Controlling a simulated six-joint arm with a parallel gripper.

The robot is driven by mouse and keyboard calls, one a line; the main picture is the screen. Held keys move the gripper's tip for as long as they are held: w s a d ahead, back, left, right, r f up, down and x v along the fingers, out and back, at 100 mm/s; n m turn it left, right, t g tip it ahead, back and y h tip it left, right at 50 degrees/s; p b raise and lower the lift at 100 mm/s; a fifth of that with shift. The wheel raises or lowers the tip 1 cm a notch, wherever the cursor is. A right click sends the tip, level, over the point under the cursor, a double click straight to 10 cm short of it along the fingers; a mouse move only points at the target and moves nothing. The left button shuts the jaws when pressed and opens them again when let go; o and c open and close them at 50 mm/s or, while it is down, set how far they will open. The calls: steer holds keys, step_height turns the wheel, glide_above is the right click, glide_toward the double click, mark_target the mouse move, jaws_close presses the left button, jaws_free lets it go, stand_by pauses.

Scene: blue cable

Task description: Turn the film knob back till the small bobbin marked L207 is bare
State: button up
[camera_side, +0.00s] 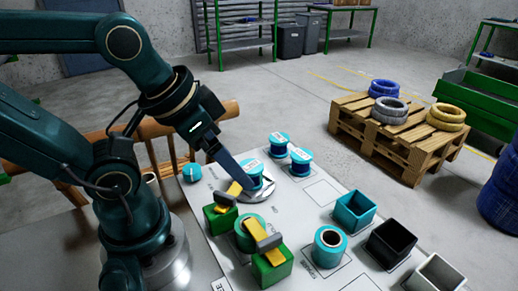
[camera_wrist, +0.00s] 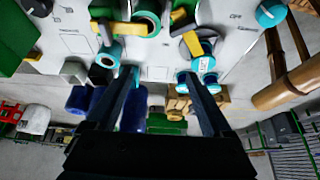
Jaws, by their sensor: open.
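A teal round knob (camera_side: 191,172) stands at the left edge of the pale board; it also shows in the wrist view (camera_wrist: 271,13). A small bobbin wound in blue (camera_side: 252,172) stands on a silver disc (camera_side: 262,193). Two more labelled blue bobbins, one (camera_side: 278,143) and another (camera_side: 301,160), stand behind it. Their labels are too small to read, so I cannot tell which is L207. My gripper (camera_wrist: 158,78) is open, with nothing seen between its fingers. In the side view my gripper (camera_side: 241,178) reaches over the board, its finger overlapping the disc bobbin; contact is unclear.
Green blocks with yellow levers, one (camera_side: 220,215) and another (camera_side: 271,265), flank a green-teal spool (camera_side: 246,236). A teal bobbin (camera_side: 330,243) stands near teal (camera_side: 354,212), black (camera_side: 391,243) and white boxes (camera_side: 434,276). A wooden rail (camera_side: 180,128) runs behind the board.

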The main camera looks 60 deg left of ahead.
steer(key=m, duration=0.2)
steer(key=m+g+y, duration=0.4)
steer(key=m+g, duration=0.3)
steer(key=m, duration=0.5)
glide_above(192, 168)
steer(key=w+d, duration=0.1)
steer(key=d, duration=0.2)
steer(key=f, duration=0.8)
steer(key=shift+a+f, duration=0.25)
steer(key=shift+f, duration=0.1)
steer(key=shift+s+a+f, duration=0.2)
steer(key=shift+a+f, duration=0.05)
steer(key=shift+f, duration=0.25)
steer(key=shift+x, duration=2.05)
